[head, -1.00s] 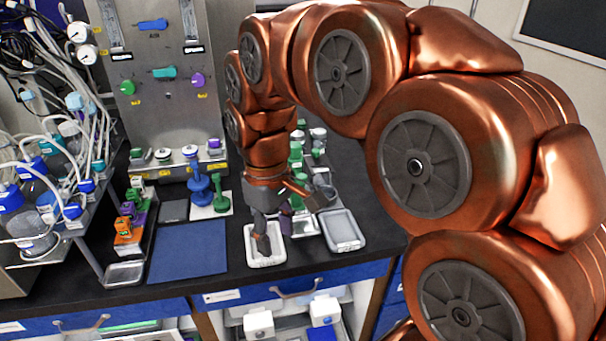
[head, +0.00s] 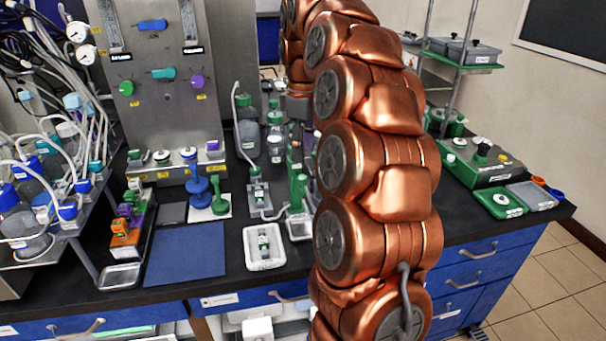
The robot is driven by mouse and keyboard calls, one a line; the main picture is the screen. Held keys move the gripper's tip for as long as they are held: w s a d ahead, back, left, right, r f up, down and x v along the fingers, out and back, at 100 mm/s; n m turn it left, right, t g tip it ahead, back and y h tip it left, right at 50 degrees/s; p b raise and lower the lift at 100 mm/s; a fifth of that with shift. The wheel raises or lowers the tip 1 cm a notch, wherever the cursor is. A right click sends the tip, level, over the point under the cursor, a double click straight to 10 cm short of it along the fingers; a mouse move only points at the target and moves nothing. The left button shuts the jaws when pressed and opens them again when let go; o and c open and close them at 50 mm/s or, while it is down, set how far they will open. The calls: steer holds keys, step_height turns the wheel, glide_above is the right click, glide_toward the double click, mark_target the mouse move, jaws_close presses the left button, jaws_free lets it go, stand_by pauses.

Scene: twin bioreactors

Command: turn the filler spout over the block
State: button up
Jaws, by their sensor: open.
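A green upright post (head: 297,190) stands on the bench just left of my arm. A thin pale pipe (head: 275,215) runs low from its foot toward the left; I cannot tell for sure whether this is the filler spout. A small grey block-like stand (head: 258,192) with a green part is left of the post. A white tray (head: 250,264) in front holds a small green-and-white vial (head: 263,243). My gripper (head: 308,138) hangs behind the post, largely hidden by bench items and my arm. It is open, and nothing is seen in it.
Bottles with tubing (head: 247,135) stand behind. A green instrument (head: 485,165) and shallow trays (head: 500,203) are on the right. Bare bench shows right of my arm.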

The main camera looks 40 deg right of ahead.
mark_target(303, 177)
steer(key=shift+f+p, duration=0.55)
steer(key=shift+f, duration=3.25)
jaws_close()
